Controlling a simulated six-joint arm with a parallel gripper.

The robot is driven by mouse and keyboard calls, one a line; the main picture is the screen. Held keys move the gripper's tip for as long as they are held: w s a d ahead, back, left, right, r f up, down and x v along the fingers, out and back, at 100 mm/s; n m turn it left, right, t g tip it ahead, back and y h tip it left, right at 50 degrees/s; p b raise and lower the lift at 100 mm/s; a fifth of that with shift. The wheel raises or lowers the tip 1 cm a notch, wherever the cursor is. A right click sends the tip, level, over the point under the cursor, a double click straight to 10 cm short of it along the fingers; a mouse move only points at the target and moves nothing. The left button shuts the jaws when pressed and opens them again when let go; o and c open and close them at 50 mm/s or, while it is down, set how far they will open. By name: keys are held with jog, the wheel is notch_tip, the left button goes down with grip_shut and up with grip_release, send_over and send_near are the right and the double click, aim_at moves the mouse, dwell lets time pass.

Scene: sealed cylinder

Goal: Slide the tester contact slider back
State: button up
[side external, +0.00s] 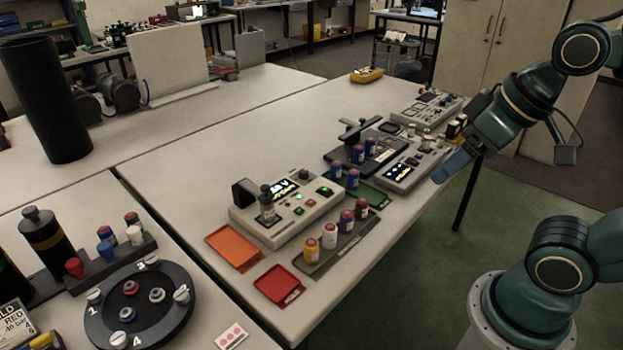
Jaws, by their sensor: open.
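A grey tester box (310,212) with a lit display, a green button and small knobs stands on the near middle of the table. A black block (244,193), which may be the contact slider, sits at its left end. A small dark-topped cylinder (267,207) stands upright beside the block; whether they touch is unclear. My gripper (449,147) is open at the table's right edge, well to the right of the tester and apart from it. Its blue finger shows clearly; the other is hard to make out. Nothing is seen held.
A rack (335,250) of several small cylinders, an orange tray (233,248) and a red tray (279,286) lie in front of the tester. A second device (408,170), a black stand (372,138) and blue cylinders stand behind. A round black turntable (140,306) is at left.

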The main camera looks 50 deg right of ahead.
jog(key=shift+w+a+n, duration=0.1)
jog(key=shift+w+n, duration=0.3)
jog(key=shift+w, duration=0.2)
jog(key=c, duration=0.7)
jog(key=shift+w+a+n, duration=0.25)
jog(key=shift+w+n, duration=0.55)
jog(key=shift+w, duration=0.45)
jog(key=c, duration=0.7)
jog(key=w+n, duration=0.1)
jog(key=w, duration=0.2)
jog(key=w+a+f+n+y, duration=0.1)
jog(key=w+n, duration=0.1)
jog(key=w, duration=0.1)
jog(key=w+n, duration=0.2)
jog(key=w, duration=0.1)
jog(key=shift+a+f, duration=0.3)
jog(key=shift+a, duration=0.1)
grip_shut()
jog(key=w+a+f+n+y, duration=0.2)
jog(key=w+f+n, duration=0.5)
jog(key=w, duration=0.5)
jog(key=shift+a+f+n, duration=0.15)
jog(key=shift+a+n, duration=0.1)
jog(key=shift+n, duration=0.15)
